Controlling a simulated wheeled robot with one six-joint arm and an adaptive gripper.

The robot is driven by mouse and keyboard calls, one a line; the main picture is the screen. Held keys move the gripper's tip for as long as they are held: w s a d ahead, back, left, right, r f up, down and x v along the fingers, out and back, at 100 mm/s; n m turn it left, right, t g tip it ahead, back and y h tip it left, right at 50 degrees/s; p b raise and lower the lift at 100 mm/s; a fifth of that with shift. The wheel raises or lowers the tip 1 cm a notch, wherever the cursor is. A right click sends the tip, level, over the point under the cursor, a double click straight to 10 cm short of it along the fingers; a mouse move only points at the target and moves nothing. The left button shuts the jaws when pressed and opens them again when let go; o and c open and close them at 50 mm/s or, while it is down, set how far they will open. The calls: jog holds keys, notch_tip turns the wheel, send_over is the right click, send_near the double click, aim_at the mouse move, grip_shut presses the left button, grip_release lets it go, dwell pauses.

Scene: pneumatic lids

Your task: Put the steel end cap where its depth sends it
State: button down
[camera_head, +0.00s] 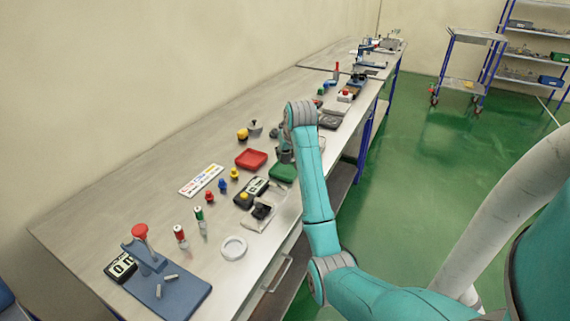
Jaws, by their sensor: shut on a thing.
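My gripper (286,157) is small and dark in the head view, at the end of my teal arm. It is down low, just above or behind the green tray (283,173). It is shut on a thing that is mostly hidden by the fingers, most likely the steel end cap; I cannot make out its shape. A red tray (251,159) lies to the left of the green one. A black gauge with a pale display (257,186) stands in front of the trays. A white label strip with coloured marks (201,180) lies to the left.
A blue fixture plate (172,300) with a red-knobbed press is at the near end. Red and green cylinders (199,216), small red, blue and yellow pieces and a white ring (233,248) stand between. A grey pot (255,128) is behind. The bench's left back strip is clear.

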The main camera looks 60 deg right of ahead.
aim_at(288, 160)
jog(key=shift+f, duration=2.1)
jog(key=c, duration=0.7)
grip_release()
jog(key=shift+f, duration=0.1)
